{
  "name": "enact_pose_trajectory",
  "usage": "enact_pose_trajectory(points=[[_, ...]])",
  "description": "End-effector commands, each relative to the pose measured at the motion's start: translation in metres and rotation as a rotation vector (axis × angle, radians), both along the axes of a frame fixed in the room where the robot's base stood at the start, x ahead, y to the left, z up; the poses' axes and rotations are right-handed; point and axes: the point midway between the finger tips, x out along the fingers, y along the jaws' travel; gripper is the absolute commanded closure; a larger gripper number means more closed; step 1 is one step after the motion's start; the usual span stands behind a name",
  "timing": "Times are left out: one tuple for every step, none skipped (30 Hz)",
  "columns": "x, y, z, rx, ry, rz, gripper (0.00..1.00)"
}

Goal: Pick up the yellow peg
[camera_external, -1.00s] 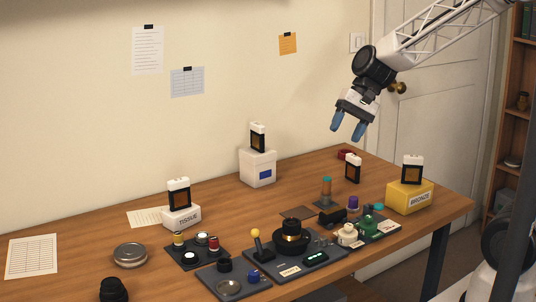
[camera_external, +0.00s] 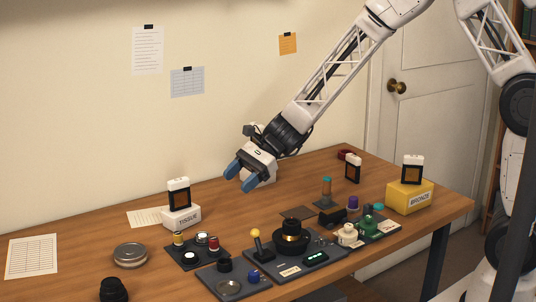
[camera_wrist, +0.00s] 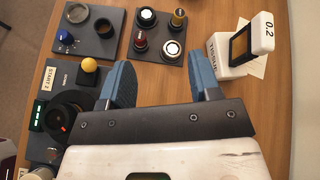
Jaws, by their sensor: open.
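The yellow peg (camera_external: 178,239) stands upright at the back-left of a small dark tray (camera_external: 181,261) on the desk. In the wrist view the yellow peg (camera_wrist: 178,19) is near the top, on the tray's right side, beyond my fingertips. A red peg (camera_external: 213,242) stands on the same tray, with two white-topped round parts (camera_external: 190,258). My gripper (camera_external: 241,178) is in the air above the desk, up and to the right of the tray. Its blue fingers are apart with only desk between them in the wrist view (camera_wrist: 160,72). It touches nothing.
The white TISSUE box (camera_external: 182,216) with an upright card stands behind the tray. A yellow-ball joystick (camera_external: 255,233) and black ring console lie to the right. A dark tray with a blue knob (camera_external: 253,276) is in front. A round tin (camera_external: 130,254) stands left.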

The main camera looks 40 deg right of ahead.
Motion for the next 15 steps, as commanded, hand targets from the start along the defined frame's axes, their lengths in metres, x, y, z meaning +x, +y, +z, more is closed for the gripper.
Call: enact_pose_trajectory(points=[[0.005,0.013,-0.012,0.014,0.034,-0.023,0.43],[0.007,0.02,-0.018,0.021,0.054,-0.037,0.43],[0.011,0.029,-0.026,0.033,0.08,-0.057,0.43],[0.013,0.036,-0.033,0.041,0.1,-0.073,0.43],[0.016,0.042,-0.039,0.049,0.12,-0.089,0.43],[0.019,0.05,-0.046,0.06,0.142,-0.108,0.43],[0.021,0.055,-0.051,0.067,0.159,-0.121,0.43],[0.022,0.06,-0.056,0.073,0.175,-0.134,0.43],[0.024,0.066,-0.063,0.081,0.195,-0.15,0.43],[0.026,0.07,-0.067,0.085,0.207,-0.16,0.43],[0.027,0.074,-0.071,0.09,0.218,-0.17,0.43],[0.029,0.078,-0.075,0.095,0.23,-0.18,0.43],[0.029,0.081,-0.078,0.099,0.238,-0.188,0.43],[0.03,0.083,-0.08,0.1,0.246,-0.194,0.43],[0.031,0.085,-0.083,0.103,0.253,-0.199,0.43]])
